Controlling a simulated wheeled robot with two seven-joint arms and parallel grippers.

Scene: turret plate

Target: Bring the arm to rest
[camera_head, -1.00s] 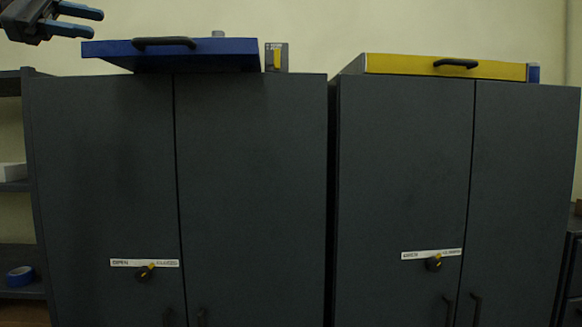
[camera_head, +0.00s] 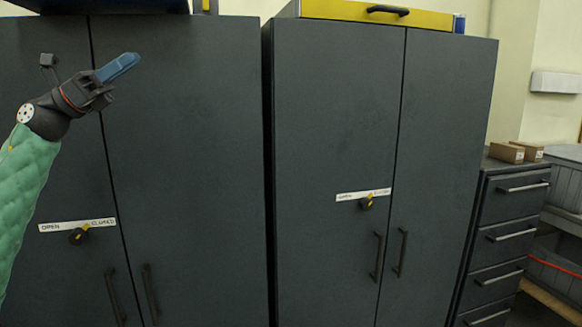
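My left arm (camera_head: 24,185), in a green quilted sleeve, comes in from the left edge in the head view and points up and to the right. My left gripper (camera_head: 119,67) has blue fingers and is in front of the left dark grey cabinet (camera_head: 190,160). The fingers overlap from this side, so I cannot tell whether they are apart. I see nothing held in them. My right arm and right gripper are not in view.
A second grey cabinet (camera_head: 330,120) stands to the right, with a yellow drawer-like box (camera_head: 340,10) on top. The underside of a blue box (camera_head: 140,5) shows atop the left cabinet. A drawer unit (camera_head: 510,215) with small cardboard boxes (camera_head: 504,153) stands farther right.

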